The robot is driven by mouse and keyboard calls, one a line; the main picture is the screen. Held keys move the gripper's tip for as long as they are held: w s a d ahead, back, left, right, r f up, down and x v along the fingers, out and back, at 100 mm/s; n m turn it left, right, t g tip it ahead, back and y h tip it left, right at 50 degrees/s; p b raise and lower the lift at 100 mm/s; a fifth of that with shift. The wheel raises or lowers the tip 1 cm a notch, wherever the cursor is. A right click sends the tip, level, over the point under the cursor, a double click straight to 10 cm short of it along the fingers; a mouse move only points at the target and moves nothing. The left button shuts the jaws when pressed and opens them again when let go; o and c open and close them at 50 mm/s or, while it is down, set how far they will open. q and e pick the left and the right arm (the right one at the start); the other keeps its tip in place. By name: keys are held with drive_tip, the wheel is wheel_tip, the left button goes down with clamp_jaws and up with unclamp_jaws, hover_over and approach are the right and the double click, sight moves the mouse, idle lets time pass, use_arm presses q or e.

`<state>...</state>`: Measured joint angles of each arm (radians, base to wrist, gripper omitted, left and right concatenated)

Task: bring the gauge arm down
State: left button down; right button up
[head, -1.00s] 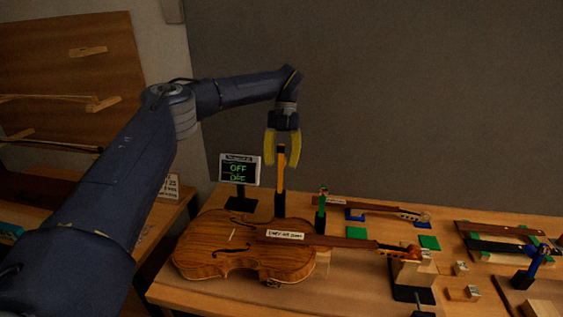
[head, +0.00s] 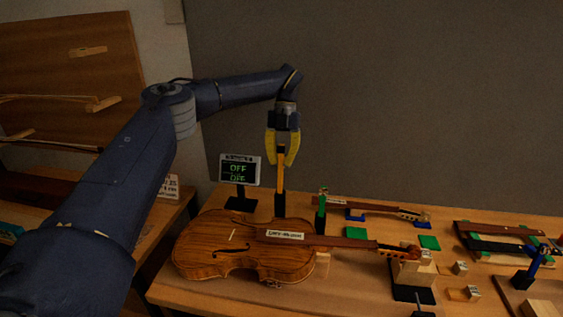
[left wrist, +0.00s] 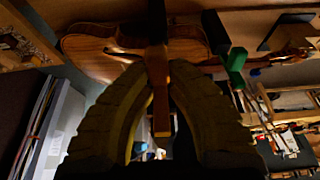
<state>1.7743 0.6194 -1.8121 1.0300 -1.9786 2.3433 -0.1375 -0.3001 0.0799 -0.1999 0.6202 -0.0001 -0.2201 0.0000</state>
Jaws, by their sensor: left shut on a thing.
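The gauge arm (head: 281,180) is a slim orange bar standing upright from a black post (head: 280,206) behind the violin (head: 225,249). My left gripper (head: 281,161), with yellow fingers, points down over its upper end and is shut on it. In the left wrist view the gauge arm (left wrist: 158,75) runs between the two finger tips. A small display (head: 239,170) left of the post reads "OFF" on two lines. My right gripper is not in view.
A green post (head: 320,213) stands just right of the gauge post. Violin necks, green pads (head: 429,242), a blue clamp (head: 533,268) and small blocks fill the bench's right side. The violin lies flat in front, its neck pointing right.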

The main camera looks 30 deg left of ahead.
use_arm(q)
drive_tip(key=shift+s+f, duration=0.1)
drive_tip(key=shift+s+d+t+y, duration=0.25)
drive_tip(key=shift+s+t+y, duration=0.05)
drive_tip(key=shift+s+t, duration=0.55)
drive_tip(key=shift+s+d+t+y, duration=0.3)
drive_tip(key=shift+s+t, duration=0.4)
drive_tip(key=shift+t, duration=0.25)
drive_tip(key=shift+s+d+f+t+y, duration=0.15)
drive_tip(key=shift+s+t+y, duration=0.1)
drive_tip(key=shift+s+t, duration=0.4)
drive_tip(key=shift+s+d+r+t+y, duration=0.2)
drive_tip(key=shift+s+t, duration=0.25)
drive_tip(key=shift+t, duration=0.3)
drive_tip(key=c, duration=1.3)
unclamp_jaws()
drive_tip(key=v, duration=1.1)
drive_tip(key=shift+s+r, duration=0.2)
drive_tip(key=shift+r, duration=0.15)
